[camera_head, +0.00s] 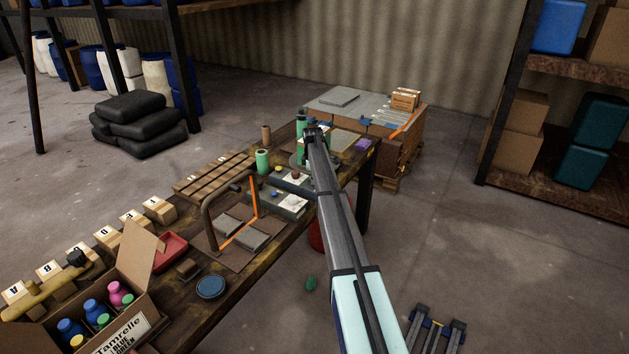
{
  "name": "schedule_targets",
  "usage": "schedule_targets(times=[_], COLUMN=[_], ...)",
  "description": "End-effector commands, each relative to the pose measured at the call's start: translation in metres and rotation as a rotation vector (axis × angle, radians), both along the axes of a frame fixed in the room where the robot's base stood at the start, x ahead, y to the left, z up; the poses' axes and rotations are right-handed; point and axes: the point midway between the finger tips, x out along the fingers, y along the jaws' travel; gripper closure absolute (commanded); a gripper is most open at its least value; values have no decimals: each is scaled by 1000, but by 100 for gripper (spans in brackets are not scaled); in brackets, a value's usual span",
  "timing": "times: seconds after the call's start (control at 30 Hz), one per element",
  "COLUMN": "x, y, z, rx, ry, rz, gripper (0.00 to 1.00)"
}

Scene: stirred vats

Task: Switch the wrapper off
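No part in view is clearly marked as the wrapper, and no switch can be made out. A bench device with a bent brown arm and an orange bar (254,197) stands mid-table, with grey pads on its base. Behind it is a low dark machine with pale panels (287,203), near a green roll (263,161). My arm reaches from the bottom over the table's right edge. My gripper (313,133) appears as a small dark end near the table's far end. Its fingers cannot be made out, and my arm hides part of the machine behind it.
An open carton of coloured bottles (98,310), lettered wooden blocks (159,210), a red tray (171,251) and a blue round lid (210,287) crowd the table's near end. A loaded pallet (395,150) stands beyond.

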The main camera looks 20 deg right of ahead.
Motion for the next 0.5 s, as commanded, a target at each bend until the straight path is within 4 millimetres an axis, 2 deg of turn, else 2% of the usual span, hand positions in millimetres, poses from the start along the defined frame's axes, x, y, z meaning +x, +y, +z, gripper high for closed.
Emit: schedule_targets(times=[0.5], x=[1], y=[2], z=[-1], rx=[-1], ry=[1], rz=[-491], gripper=[100])
